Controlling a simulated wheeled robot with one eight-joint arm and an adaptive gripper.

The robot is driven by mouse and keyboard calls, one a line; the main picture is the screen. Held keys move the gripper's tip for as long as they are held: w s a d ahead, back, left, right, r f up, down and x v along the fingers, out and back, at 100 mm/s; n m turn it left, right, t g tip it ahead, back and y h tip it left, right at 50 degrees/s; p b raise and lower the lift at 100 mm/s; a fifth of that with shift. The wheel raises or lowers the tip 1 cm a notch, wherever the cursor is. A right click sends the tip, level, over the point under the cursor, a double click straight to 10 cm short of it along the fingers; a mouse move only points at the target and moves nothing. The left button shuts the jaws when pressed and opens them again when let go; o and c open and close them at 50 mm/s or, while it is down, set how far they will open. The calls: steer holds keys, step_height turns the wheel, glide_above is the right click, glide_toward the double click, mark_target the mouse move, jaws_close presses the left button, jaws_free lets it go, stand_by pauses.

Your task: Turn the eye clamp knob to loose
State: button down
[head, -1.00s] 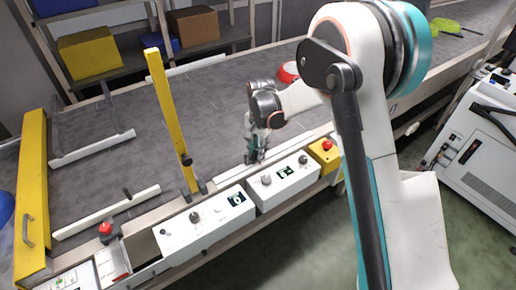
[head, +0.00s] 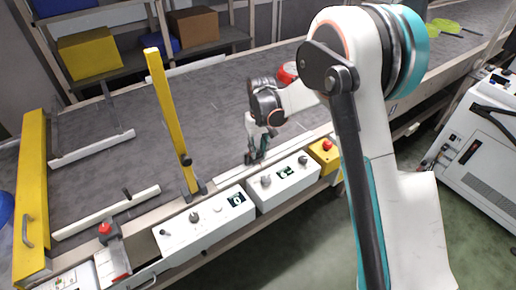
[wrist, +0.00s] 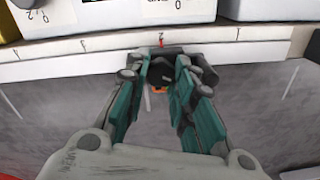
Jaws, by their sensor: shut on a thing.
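My gripper (head: 256,153) is low over the conveyor's near edge, behind the white control boxes. In the wrist view, its teal fingers (wrist: 165,76) are closed about a small dark knob-like part, which I take to be the eye clamp knob (wrist: 159,73). An orange bit (wrist: 158,89) shows just below it. The fingers hide much of the knob, so I cannot read its setting. The part sits beside a white scale strip (wrist: 95,45) with a red mark above it.
Two white control boxes (head: 204,226) (head: 296,186) with knobs and displays line the near edge. A yellow box with a red button (head: 326,146) stands to their right. A yellow post (head: 170,110) rises left of my gripper. Green pans (head: 447,26) lie on the far right belt.

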mark_target(259, 150)
steer(key=shift+n, duration=2.2)
steer(key=c, duration=1.3)
jaws_free()
steer(key=shift+w+r, duration=0.15)
steer(key=shift+r, duration=3.85)
steer(key=shift+d, duration=0.1)
